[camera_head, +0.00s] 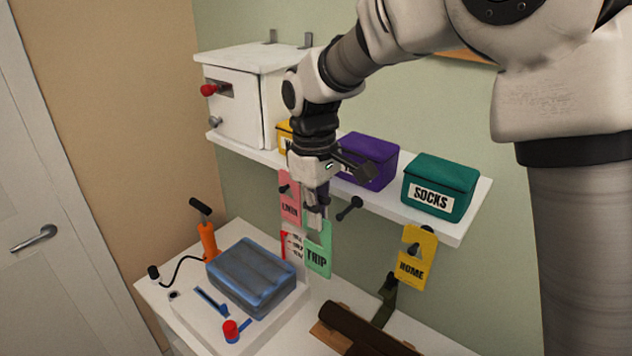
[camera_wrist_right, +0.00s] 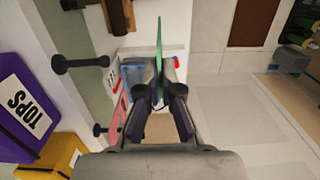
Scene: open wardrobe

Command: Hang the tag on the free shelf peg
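The green TRIP tag (camera_head: 319,254) hangs upright from my right gripper (camera_head: 317,212), which is shut on its upper part. In the right wrist view the tag (camera_wrist_right: 158,42) shows edge-on between the fingertips (camera_wrist_right: 158,75). A bare black peg (camera_head: 349,208) sticks out below the shelf (camera_head: 451,229), just right of the gripper and apart from the tag; it also shows in the wrist view (camera_wrist_right: 80,63). The pink LINEN tag (camera_head: 290,205) hangs on the peg to the left, and the yellow HOME tag (camera_head: 416,262) on the peg to the right. My left gripper is out of view.
Purple (camera_head: 368,160) and green SOCKS (camera_head: 440,187) boxes and a white cabinet (camera_head: 236,95) stand on the shelf. Below, a blue folded stack (camera_head: 250,277), an orange-handled tool (camera_head: 208,240) and a dark roll (camera_head: 360,328) occupy the lower surface. A white card (camera_head: 294,246) shows behind the tag.

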